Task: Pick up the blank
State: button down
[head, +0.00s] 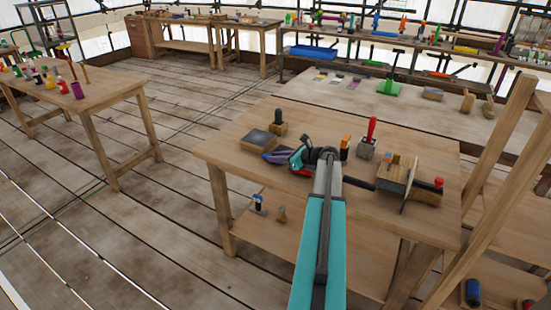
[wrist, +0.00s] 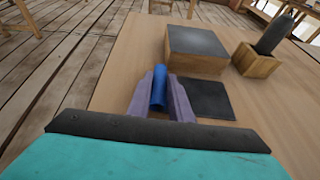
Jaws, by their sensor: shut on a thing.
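The blank looks to be the blue cylinder (wrist: 158,88) between my gripper's purple fingers in the wrist view. My gripper (wrist: 159,97) is shut on it, with one finger on each side. The far end of the blue cylinder shows beyond the fingers; its near end is hidden. In the head view my gripper (head: 277,157) is small, low over the workbench (head: 230,155), in front of a dark-topped block. I cannot tell whether the cylinder touches the bench.
A dark-topped wooden block (wrist: 196,48) lies just ahead, with a flat dark pad (wrist: 207,98) nearer. A wooden holder (wrist: 255,62) with a dark upright cylinder stands right. A red-handled tool (head: 371,130) and a wooden fixture (head: 397,177) stand on the bench's right side.

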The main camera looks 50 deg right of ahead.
jog(key=shift+r, duration=0.2)
jog(key=shift+r, duration=0.8)
jog(key=shift+s+a+r+b, duration=0.15)
jog(key=shift+r+b, duration=0.3)
jog(key=shift+r, duration=0.4)
jog(key=s+a+b, duration=0.1)
jog(key=s+a, duration=0.3)
jog(key=s, duration=0.2)
jog(key=s+a+r+b, duration=0.1)
jog(key=s+a, duration=0.2)
jog(key=s, duration=0.4)
jog(key=shift+s+a+r, duration=0.2)
jog(key=shift+s+a, duration=0.05)
jog(key=shift+a, duration=0.1)
jog(key=shift+w+a, duration=0.1)
